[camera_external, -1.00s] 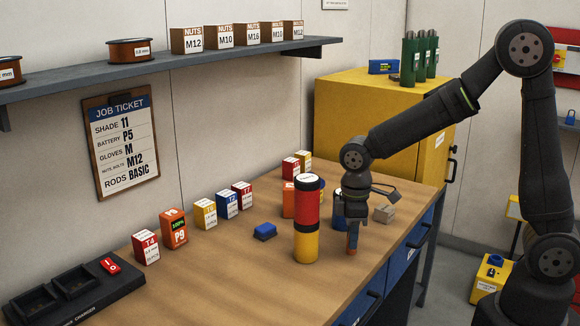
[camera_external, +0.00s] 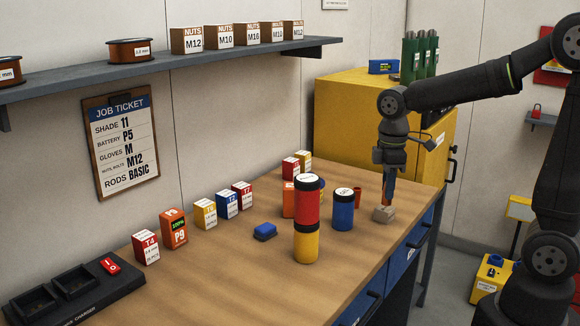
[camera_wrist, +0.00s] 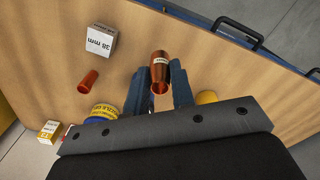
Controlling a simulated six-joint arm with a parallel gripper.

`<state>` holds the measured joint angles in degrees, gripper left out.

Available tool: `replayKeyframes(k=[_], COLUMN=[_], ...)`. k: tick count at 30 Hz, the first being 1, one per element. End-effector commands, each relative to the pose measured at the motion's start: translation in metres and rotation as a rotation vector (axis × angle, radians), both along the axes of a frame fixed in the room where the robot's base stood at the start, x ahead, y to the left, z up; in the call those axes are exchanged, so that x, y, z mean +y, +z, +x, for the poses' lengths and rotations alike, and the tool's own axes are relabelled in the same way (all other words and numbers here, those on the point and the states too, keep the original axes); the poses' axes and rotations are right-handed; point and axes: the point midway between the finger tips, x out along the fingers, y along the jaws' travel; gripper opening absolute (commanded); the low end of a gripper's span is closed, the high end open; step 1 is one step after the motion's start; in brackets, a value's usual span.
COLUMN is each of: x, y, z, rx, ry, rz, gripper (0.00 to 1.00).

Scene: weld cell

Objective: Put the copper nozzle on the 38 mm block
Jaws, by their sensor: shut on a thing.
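My gripper (camera_external: 388,192) is shut on the copper nozzle, which hangs between the blue fingers in the wrist view, where the gripper shows large (camera_wrist: 160,88). The nozzle (camera_wrist: 160,68) is a shiny copper tube with a pale label band. The 38 mm block (camera_external: 384,214) is a small grey-tan block on the bench, seen just under the fingertips in the external view. In the wrist view the block (camera_wrist: 101,41), with its "38 mm" label, lies up and left of the nozzle, apart from it.
A smaller orange-red tube (camera_external: 357,198) stands on the bench beside a blue cylinder (camera_external: 343,212). A blue item (camera_external: 265,231) and several labelled boxes lie further left. The bench's right edge is close to the block.

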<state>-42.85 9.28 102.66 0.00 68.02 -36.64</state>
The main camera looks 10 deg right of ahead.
Motion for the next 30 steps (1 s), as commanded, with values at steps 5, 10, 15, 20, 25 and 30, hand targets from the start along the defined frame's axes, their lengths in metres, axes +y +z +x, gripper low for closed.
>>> replayKeyframes(k=[5, 10, 15, 20, 25, 30], x=[-0.018, -0.049, -0.092, -0.128, -0.152, -0.151], y=[0.008, 0.018, 0.029, 0.038, 0.045, 0.041], z=[0.012, 0.038, 0.066, 0.084, 0.093, 0.096], rx=[0.0, -0.001, -0.001, -0.001, 0.0, 0.001], ry=[-0.017, -0.067, -0.127, -0.175, -0.202, -0.207], rz=[0.0, 0.001, 0.001, 0.001, 0.0, -0.001], gripper=[0.0, 0.0, 0.0, 0.0, 0.0, 0.0])
